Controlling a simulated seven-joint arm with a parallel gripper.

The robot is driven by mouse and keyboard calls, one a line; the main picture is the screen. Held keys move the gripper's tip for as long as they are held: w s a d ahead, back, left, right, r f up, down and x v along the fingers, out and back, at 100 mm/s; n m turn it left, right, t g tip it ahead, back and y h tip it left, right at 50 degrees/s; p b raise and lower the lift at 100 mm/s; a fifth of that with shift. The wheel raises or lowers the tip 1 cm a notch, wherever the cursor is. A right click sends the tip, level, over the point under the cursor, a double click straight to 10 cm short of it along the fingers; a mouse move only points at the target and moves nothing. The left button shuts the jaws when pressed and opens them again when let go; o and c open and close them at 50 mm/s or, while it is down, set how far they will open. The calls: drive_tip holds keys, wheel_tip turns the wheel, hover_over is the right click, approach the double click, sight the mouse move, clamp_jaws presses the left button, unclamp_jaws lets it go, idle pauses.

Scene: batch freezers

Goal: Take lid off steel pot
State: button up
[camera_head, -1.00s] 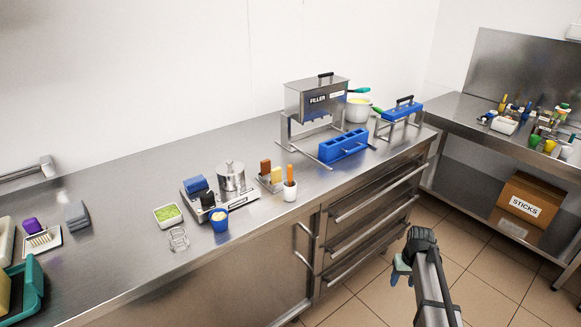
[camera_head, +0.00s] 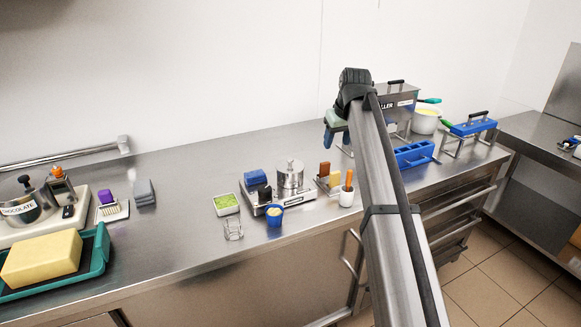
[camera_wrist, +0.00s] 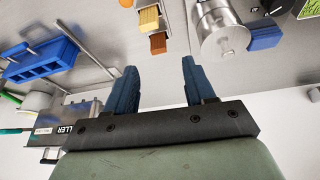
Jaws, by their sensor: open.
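The steel pot (camera_head: 291,181) stands upright on a flat metal appliance on the counter, left of my arm in the head view. Its lid (camera_head: 290,166) with a small knob is on it. The pot also shows at the top right of the wrist view (camera_wrist: 222,40). My gripper (camera_head: 329,137) is raised above the counter, to the right of and higher than the pot, apart from it. In the wrist view its two blue fingers (camera_wrist: 157,88) are spread with nothing between them.
A blue cup (camera_head: 275,215), a green-filled tray (camera_head: 227,204) and a wire stand (camera_head: 233,229) are near the pot. A white cup (camera_head: 346,196) stands right of it. The filler (camera_head: 397,97) and blue mold (camera_head: 415,154) are farther right.

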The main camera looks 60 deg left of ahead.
drive_tip(key=s+a+r+n, duration=0.1)
drive_tip(key=s+a+r, duration=0.1)
drive_tip(key=s, duration=0.3)
drive_tip(key=s+a+r, duration=0.2)
drive_tip(key=s, duration=0.3)
hover_over(290, 159)
drive_tip(key=d, duration=0.3)
drive_tip(key=shift+g, duration=0.4)
drive_tip(key=f, duration=0.7)
drive_tip(key=shift+w+a+f, duration=0.2)
drive_tip(key=shift+w+f, duration=0.15)
drive_tip(key=shift+s+a+x, duration=0.1)
drive_tip(key=shift+s+x, duration=0.05)
drive_tip(key=shift+x, duration=1.15)
drive_tip(key=shift+s+a+x, duration=0.1)
drive_tip(key=shift+x, duration=1.2)
drive_tip(key=shift+r, duration=0.1)
drive_tip(key=shift+c, duration=0.5)
clamp_jaws()
